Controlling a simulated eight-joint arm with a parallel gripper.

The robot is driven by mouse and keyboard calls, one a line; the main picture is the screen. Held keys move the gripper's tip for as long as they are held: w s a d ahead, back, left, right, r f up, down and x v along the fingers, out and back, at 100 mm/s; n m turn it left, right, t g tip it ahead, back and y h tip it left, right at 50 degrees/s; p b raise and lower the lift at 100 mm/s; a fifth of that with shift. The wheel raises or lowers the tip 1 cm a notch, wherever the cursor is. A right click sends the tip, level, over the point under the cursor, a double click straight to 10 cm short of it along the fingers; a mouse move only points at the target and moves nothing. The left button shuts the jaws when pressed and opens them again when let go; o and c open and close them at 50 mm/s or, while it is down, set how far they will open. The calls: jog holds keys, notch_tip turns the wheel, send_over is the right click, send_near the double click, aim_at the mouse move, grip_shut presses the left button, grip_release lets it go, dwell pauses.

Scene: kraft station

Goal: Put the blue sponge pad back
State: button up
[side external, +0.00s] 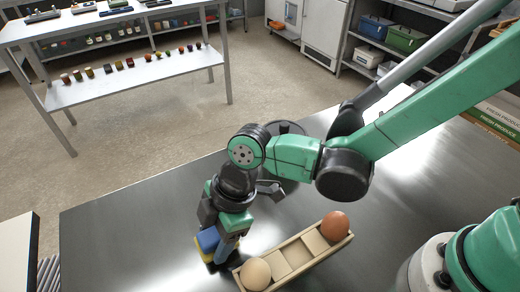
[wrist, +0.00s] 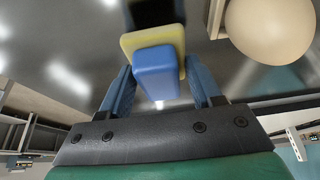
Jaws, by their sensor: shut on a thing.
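The blue sponge pad (wrist: 157,72) is a blue block on a wider yellow layer. My gripper (wrist: 160,82) is shut on it, with the blue part between its two blue fingers. In the side external view the pad (side external: 208,238) is partly hidden by my gripper (side external: 220,246), low at the front of the dark metal table. I cannot tell whether the pad touches the table. A wooden tray (side external: 272,250) with dividers lies just right of the gripper. It holds a beige ball (side external: 256,273) at its near end and a brown ball (side external: 335,226) at its far end; the middle is empty.
The table (side external: 130,215) is clear left of my gripper. In the wrist view the beige ball (wrist: 270,25) is close on the right, and a dark block-like shape (wrist: 153,12) shows beyond the pad. A white shelf table (side external: 140,75) stands apart at the back left.

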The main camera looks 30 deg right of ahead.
jog(key=shift+f, duration=0.85)
jog(key=shift+f, duration=0.1)
jog(key=o, duration=1.3)
jog(key=shift+o, duration=0.2)
jog(key=v, duration=1.2)
jog(key=d+r+m+t+h, duration=0.1)
jog(key=d+m+t+h, duration=0.1)
jog(key=d+m, duration=0.7)
jog(key=w+d+r+m+t+h, duration=0.1)
jog(key=d+m+t+h, duration=0.1)
jog(key=d+m+t, duration=0.3)
jog(key=d+m, duration=0.4)
jog(key=d, duration=0.5)
jog(key=shift+w+r+h, duration=0.2)
jog(key=shift+r+h, duration=0.1)
jog(key=shift+a, duration=0.1)
